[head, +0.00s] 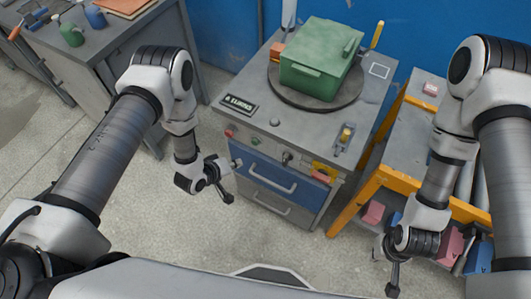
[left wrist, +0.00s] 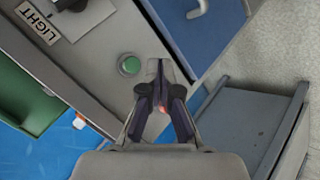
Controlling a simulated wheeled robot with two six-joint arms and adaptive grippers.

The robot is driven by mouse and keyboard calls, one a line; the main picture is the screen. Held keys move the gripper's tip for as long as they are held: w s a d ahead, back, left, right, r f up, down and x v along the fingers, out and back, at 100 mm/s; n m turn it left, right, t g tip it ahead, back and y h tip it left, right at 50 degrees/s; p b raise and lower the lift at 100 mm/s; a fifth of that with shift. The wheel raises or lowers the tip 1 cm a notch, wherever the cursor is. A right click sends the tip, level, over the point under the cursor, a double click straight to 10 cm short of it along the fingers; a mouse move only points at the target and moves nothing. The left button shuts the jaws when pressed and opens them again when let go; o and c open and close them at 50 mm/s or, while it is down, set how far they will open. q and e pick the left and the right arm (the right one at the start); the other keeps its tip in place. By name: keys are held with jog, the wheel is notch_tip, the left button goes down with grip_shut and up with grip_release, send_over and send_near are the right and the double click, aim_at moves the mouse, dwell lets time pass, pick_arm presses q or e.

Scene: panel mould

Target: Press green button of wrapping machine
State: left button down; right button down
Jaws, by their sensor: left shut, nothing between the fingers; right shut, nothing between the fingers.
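The wrapping machine (head: 300,110) is a grey cabinet with a green box (head: 318,62) on its dark round turntable (head: 345,95). The green button (head: 253,140) is on the front edge of its top, right of a red button (head: 229,133). In the left wrist view the green button (left wrist: 129,65) sits in a pale ring, up and left of my left gripper's fingertips (left wrist: 158,68). My left gripper (head: 236,164) is shut and empty, in front of the machine near the buttons. I cannot tell the exact gap. My right gripper (head: 379,249) is shut and empty, low at the right.
A blue drawer (head: 285,172) with a handle is below the buttons. A black knob (head: 287,157) is further right on the front. An orange-framed bench (head: 370,180) stands at right, with red and blue blocks below. A grey workbench (head: 110,50) is at left. The floor between is clear.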

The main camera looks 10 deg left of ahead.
aim_at(255, 142)
pick_arm(q)
jog(key=w+d+f+b, duration=0.1)
jog(key=w+d+b, duration=0.2)
jog(key=w, duration=0.3)
jog(key=shift+w+f+g, duration=0.15)
jog(key=shift+f+g, duration=0.05)
jog(key=shift+g, duration=0.2)
dwell(0.5)
dwell(1.2)
jog(key=shift+w+d+b, duration=0.1)
jog(key=shift+w+b, duration=0.2)
jog(key=shift+w, duration=0.05)
